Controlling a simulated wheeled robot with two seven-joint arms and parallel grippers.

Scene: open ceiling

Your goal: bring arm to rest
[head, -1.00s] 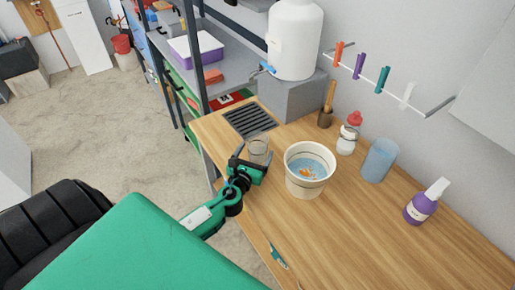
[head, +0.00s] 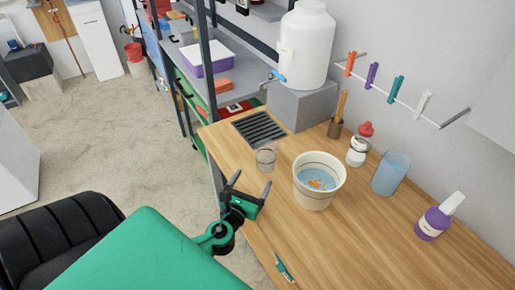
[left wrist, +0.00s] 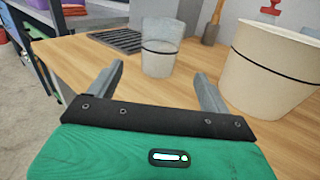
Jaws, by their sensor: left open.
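My left gripper (head: 250,190) is open and empty in the head view, at the left edge of the wooden table (head: 370,245). A clear glass (head: 266,158) stands upright on the table just beyond its fingertips, apart from them. In the left wrist view the open fingers (left wrist: 160,85) point toward the glass (left wrist: 158,58), which stands between and beyond them. A cream bucket (head: 318,190) holding water and small orange shapes stands right of the glass; it also shows in the left wrist view (left wrist: 272,65). My right gripper is not in view.
A metal drain grate (head: 259,128) is set in the table behind the glass. A white water container (head: 304,45) stands on a grey block. A red-capped bottle (head: 358,150), a blue tumbler (head: 391,173) and a purple spray bottle (head: 438,217) line the wall side. A small teal item (head: 284,268) lies near the front edge.

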